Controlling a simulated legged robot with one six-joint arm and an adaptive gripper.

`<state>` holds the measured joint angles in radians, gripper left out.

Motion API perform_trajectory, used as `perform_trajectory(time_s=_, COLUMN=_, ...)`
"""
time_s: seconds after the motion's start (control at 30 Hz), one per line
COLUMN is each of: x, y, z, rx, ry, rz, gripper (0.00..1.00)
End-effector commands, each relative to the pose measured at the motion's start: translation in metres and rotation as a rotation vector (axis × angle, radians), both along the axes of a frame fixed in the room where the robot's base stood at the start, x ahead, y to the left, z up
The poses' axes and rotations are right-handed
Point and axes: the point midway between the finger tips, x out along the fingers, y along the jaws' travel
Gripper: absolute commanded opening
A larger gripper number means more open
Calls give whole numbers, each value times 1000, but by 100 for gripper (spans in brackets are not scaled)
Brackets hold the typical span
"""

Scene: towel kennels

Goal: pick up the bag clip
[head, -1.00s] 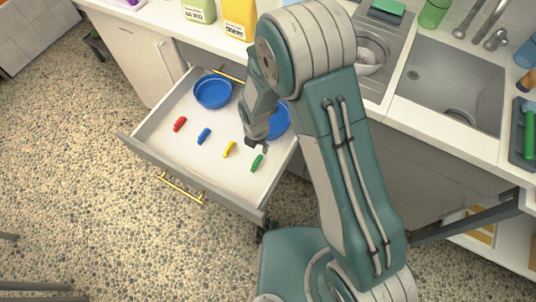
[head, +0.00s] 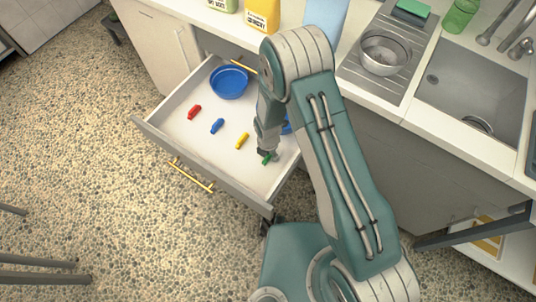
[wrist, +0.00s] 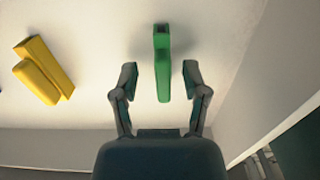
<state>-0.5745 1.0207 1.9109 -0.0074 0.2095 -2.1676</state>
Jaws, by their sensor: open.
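Several bag clips lie in a row on the floor of the open drawer (head: 175,131): a red clip (head: 194,112), a blue clip (head: 217,126), a yellow clip (head: 242,140) and a green clip (head: 267,158). My gripper (head: 267,154) is low in the drawer at the green clip and partly covers it. In the wrist view, my gripper (wrist: 160,82) is open, with one finger on each side of the green clip (wrist: 162,62), apart from it. The yellow clip (wrist: 43,70) lies to the left there.
A blue bowl (head: 229,82) stands at the back of the drawer. Another blue bowl (head: 287,125) is mostly hidden behind my arm. The drawer's side wall (wrist: 242,75) rises close to the right of my gripper. A counter with a sink (head: 470,85) lies at right.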

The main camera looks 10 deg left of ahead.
Motion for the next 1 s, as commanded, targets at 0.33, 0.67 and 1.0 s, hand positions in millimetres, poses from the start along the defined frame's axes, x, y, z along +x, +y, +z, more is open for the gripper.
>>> perform_trajectory(time_s=0.33, x=0, y=-2, z=1, rx=2, ry=0, rz=0, gripper=0)
perform_trajectory(time_s=0.67, x=0, y=0, z=0, rx=0, ry=0, rz=0, gripper=0)
perform_trajectory(time_s=1.0, x=1, y=0, z=23, rx=3, ry=-1, rz=0, gripper=0)
